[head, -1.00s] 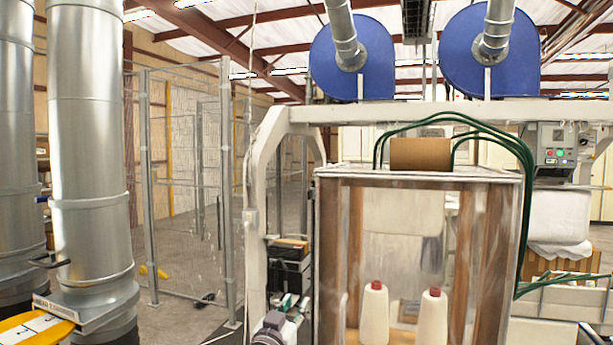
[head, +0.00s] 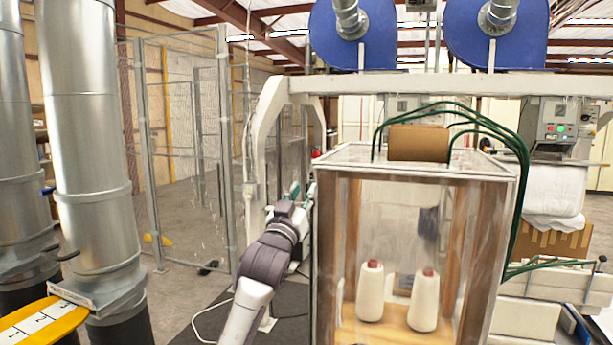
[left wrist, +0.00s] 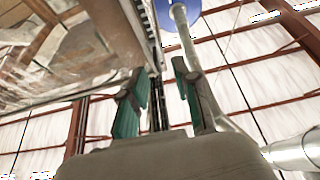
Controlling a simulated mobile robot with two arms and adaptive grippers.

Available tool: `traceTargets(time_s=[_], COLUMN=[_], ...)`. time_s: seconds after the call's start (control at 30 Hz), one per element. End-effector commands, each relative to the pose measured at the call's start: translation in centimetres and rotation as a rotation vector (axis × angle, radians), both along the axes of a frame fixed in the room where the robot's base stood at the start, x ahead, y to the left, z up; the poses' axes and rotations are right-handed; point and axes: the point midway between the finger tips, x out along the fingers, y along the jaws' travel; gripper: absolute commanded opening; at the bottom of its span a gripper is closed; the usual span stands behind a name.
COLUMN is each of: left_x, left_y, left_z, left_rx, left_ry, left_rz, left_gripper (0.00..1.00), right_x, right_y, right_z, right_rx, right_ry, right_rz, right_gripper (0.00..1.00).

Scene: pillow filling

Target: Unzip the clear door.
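The clear door (head: 395,225) is the see-through front of a wood-framed cabinet right of centre in the head view. It looks closed; I cannot make out its zip. Two white cones with red tops (head: 370,290) show behind it. My left gripper (head: 303,190) is raised at the cabinet's left side, near its upper left edge. In the left wrist view its two green-padded fingers (left wrist: 162,95) are apart with nothing seen between them. The cabinet's clear wall and edge (left wrist: 85,50) fill the upper left there. My right gripper is in neither view.
A brown roll (head: 418,143) and green hoses (head: 520,190) sit on and beside the cabinet top. A white frame (head: 270,130) stands behind. Large metal ducts (head: 88,170) and a yellow plate (head: 35,322) are at the left. Open floor lies before the mesh fence (head: 185,150).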

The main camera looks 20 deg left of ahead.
Motion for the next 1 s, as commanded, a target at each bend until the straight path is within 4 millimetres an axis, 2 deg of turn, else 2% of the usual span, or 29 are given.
traceTargets(time_s=[0.03,0.2,0.57,0.6,0.77,1.0], left_x=[0.7,2.1,2.5,2.5,2.5,2.5], left_y=[0.0,-0.1,-0.1,-0.1,-0.1,-0.1], left_z=[0.6,1.0,1.0,1.0,1.0,0.9], left_rx=[0.0,-0.001,-0.001,-0.001,-0.001,-0.001], left_ry=[0.001,0.001,0.0,0.0,0.0,0.0], left_rz=[0.0,0.0,-0.001,-0.001,-0.001,-0.001], left_gripper=[0.3,0.3,0.3,0.29,0.02,0.0], right_x=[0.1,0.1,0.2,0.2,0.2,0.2], right_y=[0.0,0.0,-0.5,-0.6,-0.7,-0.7], right_z=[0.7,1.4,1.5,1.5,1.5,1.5], right_rx=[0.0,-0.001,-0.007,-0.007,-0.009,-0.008], right_ry=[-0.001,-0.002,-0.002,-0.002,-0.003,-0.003], right_rz=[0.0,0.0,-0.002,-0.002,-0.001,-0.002], right_gripper=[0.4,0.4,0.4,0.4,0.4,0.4])
